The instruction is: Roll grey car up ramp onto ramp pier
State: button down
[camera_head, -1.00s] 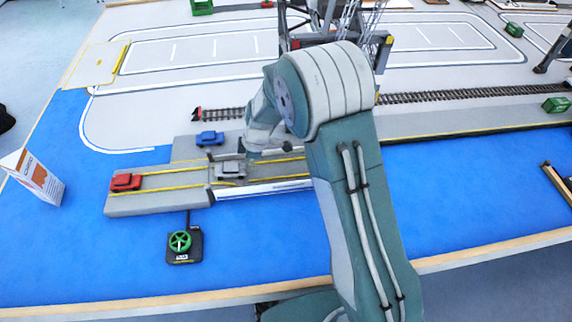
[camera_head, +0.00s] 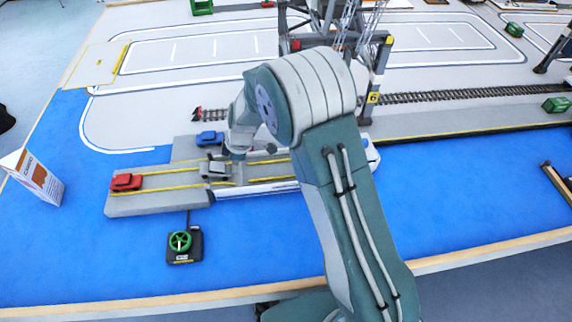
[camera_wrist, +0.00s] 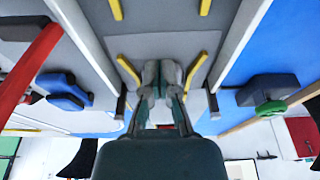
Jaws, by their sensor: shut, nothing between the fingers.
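The grey car (camera_head: 214,168) stands on the yellow-lined roadway (camera_head: 262,171) in the head view, at the seam with the grey pier (camera_head: 150,204) on its left. My gripper (camera_wrist: 163,72) is shut and empty in the wrist view, pointing at the grey roadway between yellow lines. In the head view my wrist is just right of the car; whether the fingers touch it I cannot tell. The grey car is not clearly visible in the wrist view.
A red car (camera_head: 126,182) sits on the pier's left part. A blue car (camera_head: 209,138) stands behind the roadway and also shows in the wrist view (camera_wrist: 66,91). A black box with a green wheel (camera_head: 184,246) is in front. A crane stands behind my arm.

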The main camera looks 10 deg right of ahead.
aim_at(197, 177)
jog(key=shift+a+f, duration=0.1)
jog(key=shift+a, duration=5.5)
jog(key=shift+d, duration=0.25)
jog(key=shift+d+r, duration=0.35)
jog(key=shift+r, duration=0.05)
jog(key=shift+a+r+v, duration=0.1)
jog(key=shift+a+v, duration=0.3)
jog(key=shift+v, duration=1.2)
jog(key=shift+a+r+v, duration=0.1)
jog(key=shift+a+v, duration=0.25)
jog(key=shift+v, duration=1.25)
jog(key=shift+a+r+v, duration=0.1)
jog(key=shift+a+v, duration=0.3)
jog(key=shift+v, duration=1.2)
